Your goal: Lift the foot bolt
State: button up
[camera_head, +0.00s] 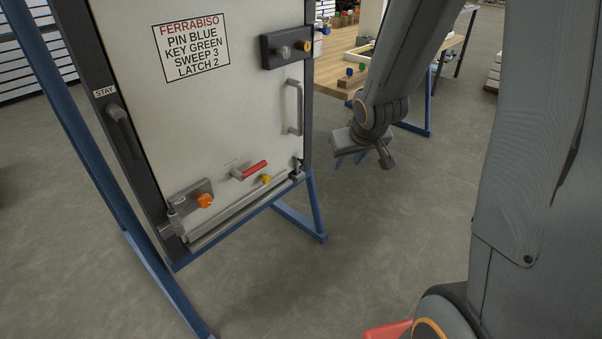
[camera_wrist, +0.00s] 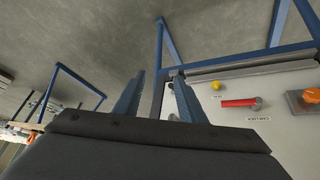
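An orange knob (camera_head: 204,201) sits on a grey plate (camera_head: 184,189) at the lower left of the white door panel (camera_head: 205,115). This looks like the foot bolt, but no readable label confirms it. A small metal cylinder (camera_head: 172,226) stands below the plate at the panel's corner. In the wrist view the orange knob (camera_wrist: 312,95) is at the right edge. My gripper (camera_head: 349,160) is in the air to the right of the panel, well apart from the knob. In the wrist view its two blue fingers (camera_wrist: 158,75) are spread, with nothing between them.
A red lever (camera_head: 250,170) and a yellow knob (camera_head: 266,179) are near the panel's lower edge, above a long bar (camera_head: 235,210). A handle (camera_head: 294,107) is on the right side. Blue frame legs (camera_head: 315,205) reach the floor. A wooden table (camera_head: 340,80) stands behind.

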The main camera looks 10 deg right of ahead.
aim_at(305, 162)
jog(key=w+a+f+n+t+y+b, duration=0.3)
jog(key=w+f+t+y+b, duration=0.65)
jog(key=w+f+b, duration=1)
jog(key=shift+n+g+y, duration=0.5)
jog(key=shift+g+y, duration=0.15)
jog(key=shift+y, duration=0.1)
jog(key=x, duration=0.2)
jog(key=b+x, duration=0.1)
jog(key=x, duration=0.1)
jog(key=r+b+x, duration=0.1)
jog(key=x, duration=0.2)
jog(key=shift+w+d, duration=0.25)
jog(key=shift+d, duration=0.1)
grip_shut()
